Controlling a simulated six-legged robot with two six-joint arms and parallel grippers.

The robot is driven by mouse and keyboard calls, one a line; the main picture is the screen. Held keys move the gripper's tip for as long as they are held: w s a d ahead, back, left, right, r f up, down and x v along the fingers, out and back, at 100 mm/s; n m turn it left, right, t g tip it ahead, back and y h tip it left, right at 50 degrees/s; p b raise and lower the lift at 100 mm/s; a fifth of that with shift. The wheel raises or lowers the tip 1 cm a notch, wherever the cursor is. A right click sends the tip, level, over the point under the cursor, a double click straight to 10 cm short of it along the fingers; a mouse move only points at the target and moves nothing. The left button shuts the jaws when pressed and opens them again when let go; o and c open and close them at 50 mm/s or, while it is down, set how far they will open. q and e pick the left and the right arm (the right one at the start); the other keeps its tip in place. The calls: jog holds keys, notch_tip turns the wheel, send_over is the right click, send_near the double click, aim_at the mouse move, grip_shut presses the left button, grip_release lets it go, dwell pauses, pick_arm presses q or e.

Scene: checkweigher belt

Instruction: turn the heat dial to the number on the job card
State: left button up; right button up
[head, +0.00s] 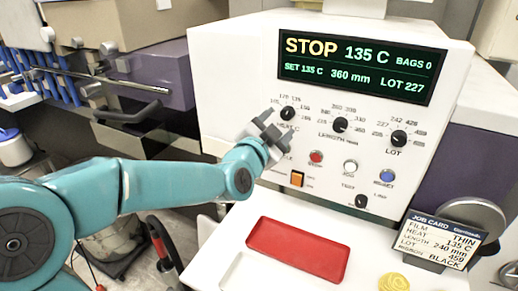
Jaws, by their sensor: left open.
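The heat dial (287,113) is a black knob at the upper left of the white machine panel, with small numbers around it. Its pointer is too small to read surely. My left gripper (270,126) is open and empty, just below and left of the dial; I cannot tell if it touches the panel. It hides part of the dial's lettering. The job card (437,241) at lower right reads film thin, heat 135 C, length 240 mm, lot 459, ribbon black. The display (361,67) reads STOP, 135 C, set 135 C, 360 mm, lot 227, bags 0. My right gripper is not in view.
The length dial (340,124) and lot dial (398,138) sit to the right. Below are a red button (316,157), a white button (350,166), a blue button (386,176) and an orange switch (297,179). A red tray (298,250) lies on the white shelf.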

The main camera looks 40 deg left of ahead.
pick_arm(q)
jog(key=v, duration=1.2)
jog(key=shift+f, duration=0.1)
